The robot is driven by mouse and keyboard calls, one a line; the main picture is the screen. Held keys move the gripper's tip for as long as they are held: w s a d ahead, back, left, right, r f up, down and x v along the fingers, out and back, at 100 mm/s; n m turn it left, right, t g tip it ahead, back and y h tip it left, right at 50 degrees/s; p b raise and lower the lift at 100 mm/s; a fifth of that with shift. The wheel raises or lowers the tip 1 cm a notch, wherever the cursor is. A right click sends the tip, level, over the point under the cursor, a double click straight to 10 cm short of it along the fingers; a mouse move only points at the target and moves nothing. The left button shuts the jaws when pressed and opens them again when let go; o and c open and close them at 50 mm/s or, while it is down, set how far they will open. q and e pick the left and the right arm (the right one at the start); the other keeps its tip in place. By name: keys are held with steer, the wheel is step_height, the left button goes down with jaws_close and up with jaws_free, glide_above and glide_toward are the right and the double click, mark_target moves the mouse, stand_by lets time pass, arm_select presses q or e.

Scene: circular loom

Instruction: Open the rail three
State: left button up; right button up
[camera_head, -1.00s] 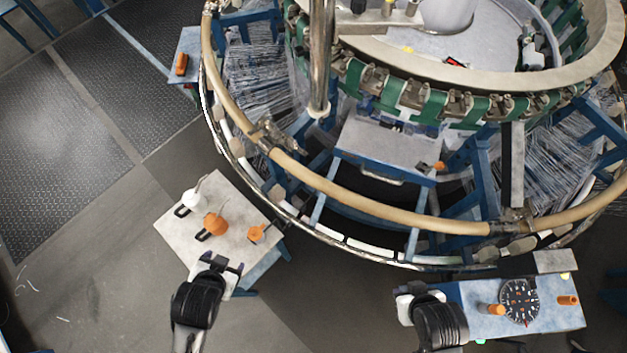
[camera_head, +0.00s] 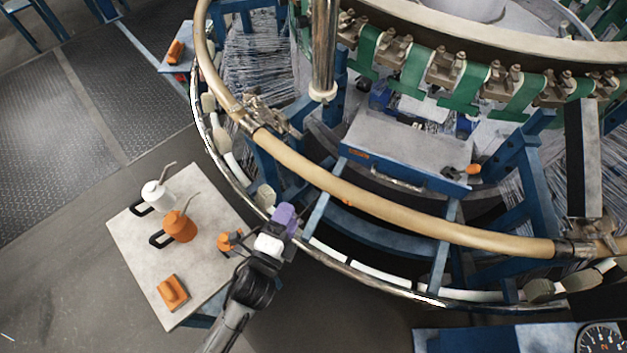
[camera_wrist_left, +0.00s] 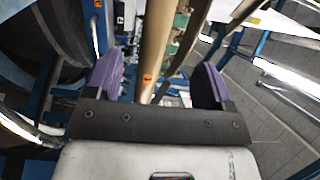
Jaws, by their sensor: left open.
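A tan curved rail (camera_head: 385,213) runs around the front of the circular loom, between a metal clamp joint (camera_head: 262,115) at left and another clamp joint (camera_head: 583,246) at right. It bears a small orange mark; no number is readable. My left gripper (camera_head: 284,216) is open just outside and below the rail, its purple finger pads pointing toward it. In the left wrist view, the rail (camera_wrist_left: 153,50) runs away between the two spread pads of my left gripper (camera_wrist_left: 158,82), beyond them; contact cannot be told. My right gripper is out of view.
A small table (camera_head: 207,278) with a white oil can (camera_head: 157,195), an orange oil can (camera_head: 180,227) and orange items stands at left. A lower metal ring (camera_head: 372,283) runs below the rail. A blue table with a dial (camera_head: 603,338) is at bottom right.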

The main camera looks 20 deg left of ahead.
mark_target(314, 173)
arm_select(q)
steer(key=shift+m, duration=0.3)
steer(key=w, duration=0.4)
steer(key=w+b, duration=0.1)
steer(key=w, duration=0.3)
steer(key=w+d, duration=0.1)
steer(key=w, duration=0.3)
steer(key=shift+d, duration=0.1)
steer(key=shift+w+b, duration=0.35)
steer(key=shift+w, duration=0.6)
steer(key=shift+c, duration=0.4)
